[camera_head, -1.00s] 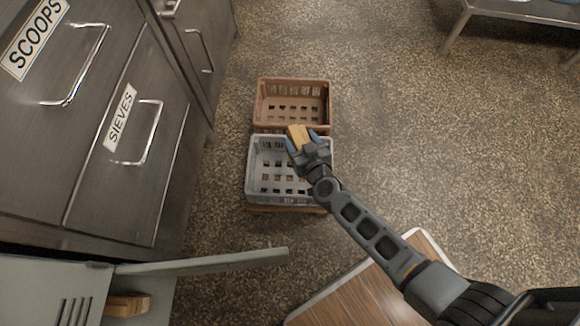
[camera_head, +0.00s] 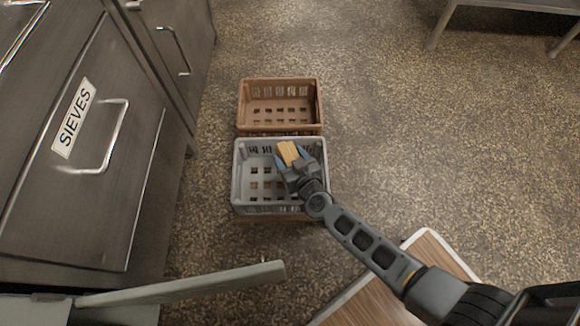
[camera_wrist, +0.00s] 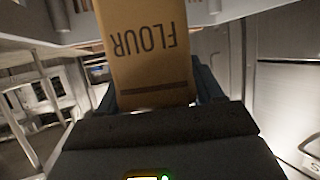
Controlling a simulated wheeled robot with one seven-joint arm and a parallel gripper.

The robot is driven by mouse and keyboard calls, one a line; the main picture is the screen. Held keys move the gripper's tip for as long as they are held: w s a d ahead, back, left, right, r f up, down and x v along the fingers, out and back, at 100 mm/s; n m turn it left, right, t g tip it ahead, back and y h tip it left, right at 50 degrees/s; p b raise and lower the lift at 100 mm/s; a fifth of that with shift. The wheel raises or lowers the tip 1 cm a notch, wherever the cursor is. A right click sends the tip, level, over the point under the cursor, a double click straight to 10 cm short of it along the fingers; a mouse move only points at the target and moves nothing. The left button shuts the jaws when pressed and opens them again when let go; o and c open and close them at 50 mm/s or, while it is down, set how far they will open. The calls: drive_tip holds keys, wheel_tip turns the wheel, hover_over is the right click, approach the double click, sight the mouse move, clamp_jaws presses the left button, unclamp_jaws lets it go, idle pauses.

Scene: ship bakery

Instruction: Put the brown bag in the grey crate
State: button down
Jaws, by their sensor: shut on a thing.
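My gripper (camera_head: 292,162) is shut on the brown bag (camera_head: 288,152). In the wrist view the bag (camera_wrist: 145,45) fills the space between the blue fingers and bears the word FLOUR, upside down. In the head view the bag and fingers appear over the grey crate (camera_head: 236,185), toward its upper right part. I cannot tell exactly how high the bag is above the crate's floor. The part of the crate under my gripper is hidden; the rest of its slotted floor looks empty.
A brown crate (camera_head: 243,120) stands just behind the grey crate and looks empty. Cabinets with a SIEVES drawer (camera_head: 100,150) stand at the left. A grey open door (camera_head: 190,285) is at lower left. A wood-topped table (camera_head: 385,300) is at lower right. Open floor lies to the right.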

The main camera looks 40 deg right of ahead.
wheel_tip(320, 180, down, 4)
drive_tip(key=b, duration=0.3)
drive_tip(key=shift+r, duration=0.2)
drive_tip(key=c, duration=0.6)
unclamp_jaws()
drive_tip(key=shift+f+b, duration=0.25)
drive_tip(key=shift+b, duration=0.05)
drive_tip(key=o, duration=0.4)
drive_tip(key=shift+o, duration=0.2)
drive_tip(key=shift+r, duration=0.1)
drive_tip(key=shift+s+r, duration=0.1)
drive_tip(key=shift+r, duration=0.1)
drive_tip(key=p+v, duration=0.5)
drive_tip(key=v, duration=0.6)
drive_tip(key=shift+s+a+r+p, duration=0.1)
drive_tip(key=shift+s+p, duration=0.25)
drive_tip(key=shift+s, duration=0.05)
